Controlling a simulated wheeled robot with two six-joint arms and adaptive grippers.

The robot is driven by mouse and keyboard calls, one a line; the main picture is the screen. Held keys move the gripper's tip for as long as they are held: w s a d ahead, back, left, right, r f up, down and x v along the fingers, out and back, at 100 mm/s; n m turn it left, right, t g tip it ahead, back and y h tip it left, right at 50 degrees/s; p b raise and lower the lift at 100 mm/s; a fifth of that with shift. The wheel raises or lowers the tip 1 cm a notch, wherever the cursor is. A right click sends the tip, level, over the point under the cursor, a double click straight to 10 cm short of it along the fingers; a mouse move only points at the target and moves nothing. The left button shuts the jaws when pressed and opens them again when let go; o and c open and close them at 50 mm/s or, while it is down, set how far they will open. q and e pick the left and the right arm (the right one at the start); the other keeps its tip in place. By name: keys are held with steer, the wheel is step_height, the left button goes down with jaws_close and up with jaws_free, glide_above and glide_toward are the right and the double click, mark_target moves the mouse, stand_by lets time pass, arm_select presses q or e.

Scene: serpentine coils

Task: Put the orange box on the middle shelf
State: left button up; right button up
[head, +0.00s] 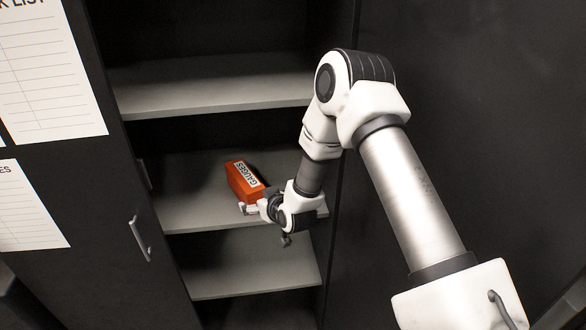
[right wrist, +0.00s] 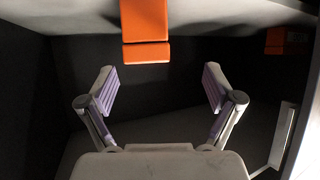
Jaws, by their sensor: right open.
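The orange box (head: 240,178), with a white "GAUGES" label, rests on the middle shelf (head: 185,208) of the dark cabinet, near its front. My right gripper (head: 254,208) is at the front edge of that shelf, close to the near end of the box. In the right wrist view the gripper (right wrist: 160,85) has its two fingers spread wide with nothing between them. The orange box (right wrist: 146,22) shows there beyond the fingertips, at the top and apart from them. My left gripper is out of view.
An upper shelf (head: 210,84) and a lower shelf (head: 250,264) look empty. A cabinet door with a handle (head: 139,238) and paper lists (head: 45,75) is at left. A dark panel (head: 480,110) stands at right. Another orange patch (right wrist: 288,40) shows at right in the wrist view.

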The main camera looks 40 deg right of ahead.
steer(key=s+a+f+g+y, duration=0.1)
steer(key=s+a+f+g, duration=0.5)
steer(key=s+f, duration=0.65)
steer(key=s+a+f+g, duration=0.1)
steer(key=s+f+g, duration=0.1)
steer(key=s, duration=0.6)
steer(key=s+a+f+g, duration=0.2)
steer(key=s, duration=0.6)
steer(key=s+a+f+n+g, duration=0.1)
steer(key=s+a+f+g, duration=0.1)
steer(key=s, duration=0.6)
steer(key=shift+a+f, duration=0.25)
steer(key=shift+f, duration=0.2)
steer(key=shift+s, duration=0.15)
